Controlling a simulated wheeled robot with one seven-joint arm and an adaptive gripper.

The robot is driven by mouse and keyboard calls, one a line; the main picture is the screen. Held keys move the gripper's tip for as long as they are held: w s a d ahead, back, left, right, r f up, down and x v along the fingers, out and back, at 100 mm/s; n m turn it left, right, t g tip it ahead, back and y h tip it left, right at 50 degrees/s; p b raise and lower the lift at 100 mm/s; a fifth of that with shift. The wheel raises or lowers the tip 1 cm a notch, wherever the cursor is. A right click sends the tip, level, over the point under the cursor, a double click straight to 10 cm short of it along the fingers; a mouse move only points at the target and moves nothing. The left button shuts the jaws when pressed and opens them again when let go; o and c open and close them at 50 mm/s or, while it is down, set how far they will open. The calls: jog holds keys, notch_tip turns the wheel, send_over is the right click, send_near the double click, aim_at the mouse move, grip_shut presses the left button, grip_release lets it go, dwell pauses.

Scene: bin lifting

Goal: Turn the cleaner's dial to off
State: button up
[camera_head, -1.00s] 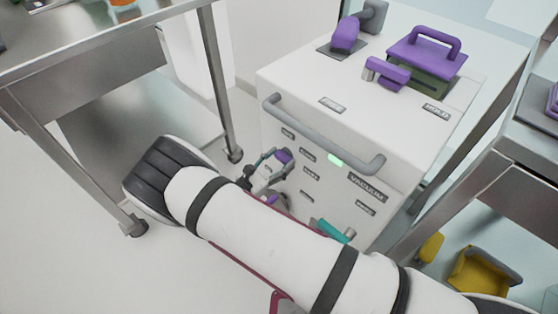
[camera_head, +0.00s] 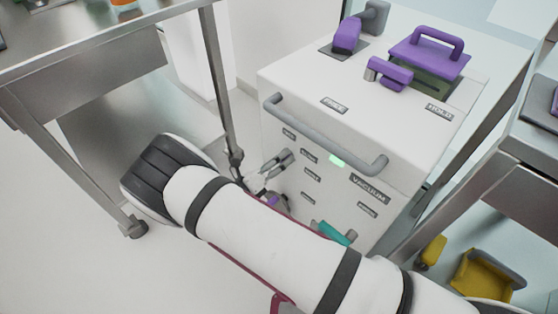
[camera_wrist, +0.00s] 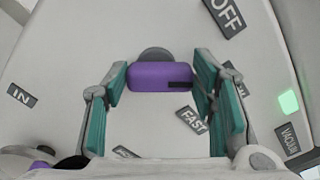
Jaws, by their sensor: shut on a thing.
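The cleaner (camera_head: 310,82) is a white box with a grey front handle. In the wrist view its dial (camera_wrist: 158,78) is a purple bar on a grey round hub, with a black mark at its right end. The OFF label (camera_wrist: 225,14) is up and right of the dial, and the FAST label (camera_wrist: 192,120) is below right. Another label is partly hidden behind the right finger. My gripper (camera_wrist: 161,82) is shut on the dial, a teal-padded finger at each end. In the head view my gripper (camera_head: 273,178) is at the cleaner's front, and the dial cannot be made out clearly.
A teal part (camera_head: 333,232) is low on the front. Steel tables stand left (camera_head: 95,45) and right (camera_head: 510,160). Purple handles (camera_head: 428,50) are on top.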

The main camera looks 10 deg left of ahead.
jog(key=shift+w+a+f+n, duration=0.1)
jog(key=shift+n, duration=1.85)
jog(key=shift+w+a+f+n, duration=0.1)
jog(key=shift+n, duration=2.15)
jog(key=o, duration=1.1)
jog(key=shift+o, duration=0.2)
jog(key=shift+s, duration=0.15)
jog(key=v, duration=1.1)
jog(key=shift+s+a, duration=0.3)
